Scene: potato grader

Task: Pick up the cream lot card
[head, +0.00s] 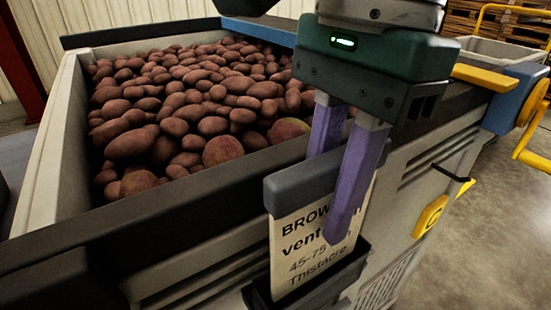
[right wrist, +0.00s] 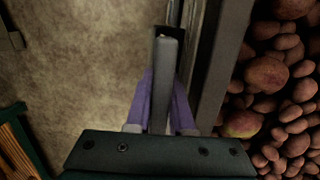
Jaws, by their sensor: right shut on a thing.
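The cream lot card (head: 302,240) has dark print and a thick grey bar (head: 290,190) along its top. It stands upright at the crate's outer side, its lower edge hidden in a black holder (head: 310,285). My right gripper (head: 328,190) comes down from above, with one purple finger in front of the bar and one behind it. It is shut on the card's grey bar. In the right wrist view the bar (right wrist: 163,85) lies between the two purple fingers (right wrist: 163,108). My left gripper is not in view.
A large crate (head: 50,160) full of reddish potatoes (head: 190,95) stands beside the card, its dark rim close to the gripper. Yellow handles and a blue part (head: 508,100) are at the right. Concrete floor (head: 475,240) is clear at the lower right.

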